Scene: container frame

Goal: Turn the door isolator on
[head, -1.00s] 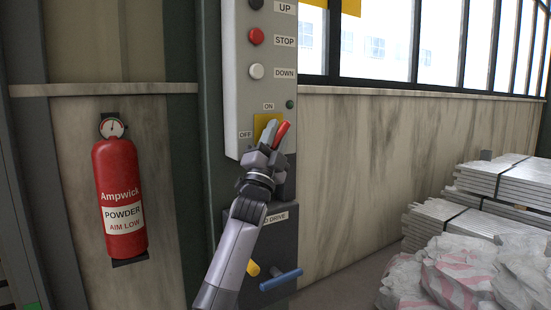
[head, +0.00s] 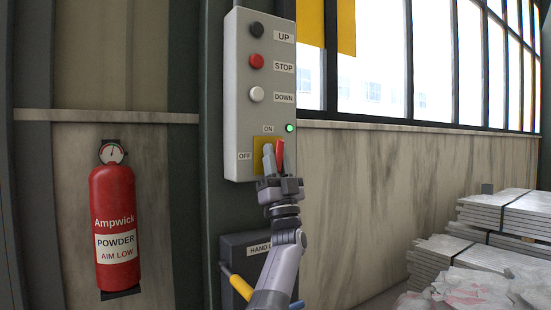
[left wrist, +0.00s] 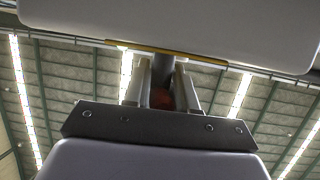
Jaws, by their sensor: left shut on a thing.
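The door isolator is a red handle (head: 280,153) on a yellow plate (head: 258,146) low on the grey control box (head: 242,110). The handle now stands roughly upright, below the ON label (head: 268,128). The OFF label (head: 245,156) is left of the plate. The small lamp (head: 290,128) beside ON glows green. My left gripper (head: 273,158) is shut on the handle, its fingers hiding part of it and of the plate. In the left wrist view the red handle (left wrist: 162,98) shows between the fingers. My right gripper is not in view.
Black UP (head: 256,30), red STOP (head: 257,61) and white DOWN (head: 256,94) buttons are above. A hand drive box (head: 240,250) with a yellow lever sits below. A fire extinguisher (head: 113,215) hangs left. Stacked metal sheets (head: 510,212) and sacks (head: 470,285) lie right.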

